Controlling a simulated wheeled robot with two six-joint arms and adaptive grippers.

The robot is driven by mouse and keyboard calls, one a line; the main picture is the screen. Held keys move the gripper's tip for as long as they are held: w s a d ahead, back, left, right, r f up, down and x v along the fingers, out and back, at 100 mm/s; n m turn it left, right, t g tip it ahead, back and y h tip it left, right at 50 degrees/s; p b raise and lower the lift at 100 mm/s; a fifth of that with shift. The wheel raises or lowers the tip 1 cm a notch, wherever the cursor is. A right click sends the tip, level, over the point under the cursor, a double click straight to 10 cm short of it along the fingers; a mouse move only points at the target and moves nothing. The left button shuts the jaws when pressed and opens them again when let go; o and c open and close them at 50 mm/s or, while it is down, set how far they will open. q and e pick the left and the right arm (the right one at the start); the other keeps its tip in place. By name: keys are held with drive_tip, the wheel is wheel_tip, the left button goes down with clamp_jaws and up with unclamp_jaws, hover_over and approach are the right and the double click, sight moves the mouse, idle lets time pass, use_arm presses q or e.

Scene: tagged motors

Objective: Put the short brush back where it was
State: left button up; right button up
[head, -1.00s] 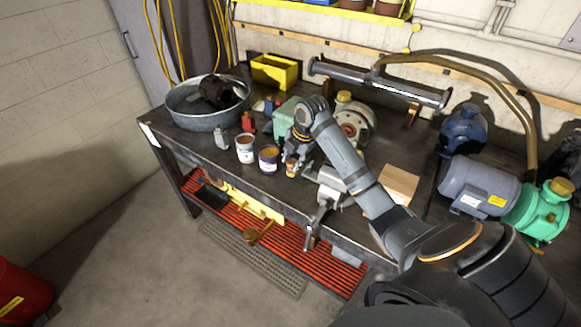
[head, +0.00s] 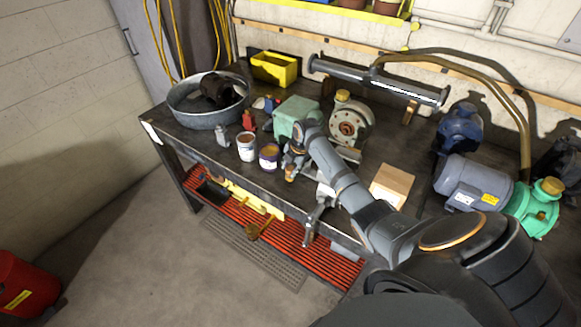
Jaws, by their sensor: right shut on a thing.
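My right gripper (head: 293,160) is at the front of the workbench, just right of two small paint cans. It is shut on a small orange-brown thing (head: 291,172), which appears to be the short brush; the wrist and fingers hide most of it. I cannot tell whether it touches the bench. The purple can (head: 269,157) with a yellow-orange top stands close to the left of the gripper. The white can (head: 247,147) with a brown top stands further left. My left gripper is not in view.
A metal tub (head: 205,119) holding a dark part stands at the left end of the bench. A green box-shaped part (head: 296,117) and a round pale motor (head: 351,122) stand behind the gripper. A vise (head: 318,207) and a cardboard box (head: 391,186) are to the right.

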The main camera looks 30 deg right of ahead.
drive_tip(key=shift+f, duration=0.2)
drive_tip(key=o, duration=1)
drive_tip(key=shift+r, duration=0.3)
drive_tip(key=shift+s+d+r, duration=0.1)
drive_tip(key=shift+r, duration=0.2)
drive_tip(key=b+v, duration=0.2)
drive_tip(key=v, duration=0.9)
drive_tip(key=shift+r, duration=0.15)
